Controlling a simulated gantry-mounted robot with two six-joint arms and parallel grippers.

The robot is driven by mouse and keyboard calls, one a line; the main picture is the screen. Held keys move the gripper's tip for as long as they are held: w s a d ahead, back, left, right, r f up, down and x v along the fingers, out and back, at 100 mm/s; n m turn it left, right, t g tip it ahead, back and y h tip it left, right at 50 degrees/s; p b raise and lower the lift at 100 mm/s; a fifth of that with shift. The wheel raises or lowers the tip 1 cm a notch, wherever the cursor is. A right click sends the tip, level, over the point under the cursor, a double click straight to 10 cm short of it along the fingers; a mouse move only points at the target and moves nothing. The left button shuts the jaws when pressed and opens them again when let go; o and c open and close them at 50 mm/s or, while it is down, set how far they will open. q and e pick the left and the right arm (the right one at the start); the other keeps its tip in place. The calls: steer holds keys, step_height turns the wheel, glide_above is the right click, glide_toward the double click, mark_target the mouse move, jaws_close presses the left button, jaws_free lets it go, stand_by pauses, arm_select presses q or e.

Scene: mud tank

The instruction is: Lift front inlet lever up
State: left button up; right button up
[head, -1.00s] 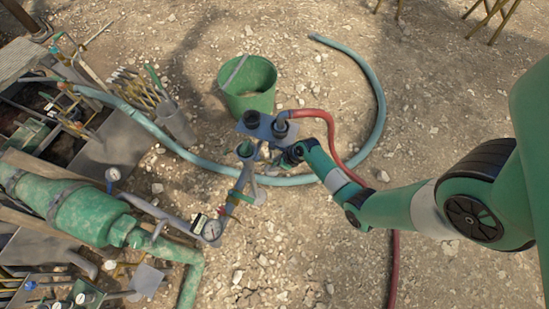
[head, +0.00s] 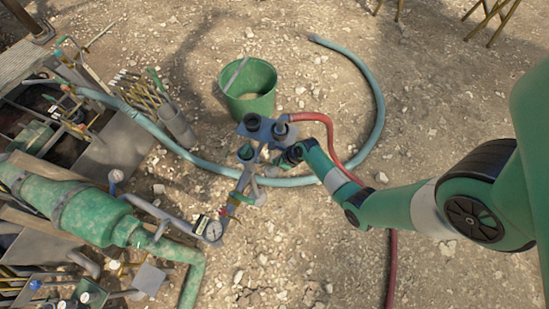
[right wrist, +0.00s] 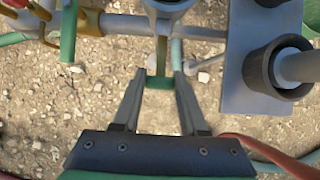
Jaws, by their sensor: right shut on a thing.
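The front inlet lever (right wrist: 161,58) shows in the right wrist view as a thin bar below a grey round pipe fitting, with a green end between my fingertips. My right gripper (right wrist: 159,76) is shut on that lever's green end. In the head view my right gripper (head: 272,158) is beside the grey valve pipework, below the plate with dark collars. The lever is too small and too covered there to make out its angle. My left gripper is in neither view.
A grey plate with dark-collared pipes (right wrist: 268,68) stands close right of my fingers. A red hose (head: 327,128) and a blue hose (head: 378,100) run nearby. A green bucket (head: 262,103) stands behind. A gauge (head: 212,230) and green pump (head: 75,210) are left. Gravel is open at front right.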

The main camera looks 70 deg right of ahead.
steer(key=shift+w+r, duration=0.1)
steer(key=shift+r, duration=0.05)
steer(key=shift+w+r+p, duration=0.35)
steer(key=shift+r+p, duration=0.55)
steer(key=shift+p, duration=0.15)
steer(key=o, duration=1.5)
steer(key=shift+f, duration=0.1)
step_height(320, 180, up, 8)
steer(key=p, duration=0.9)
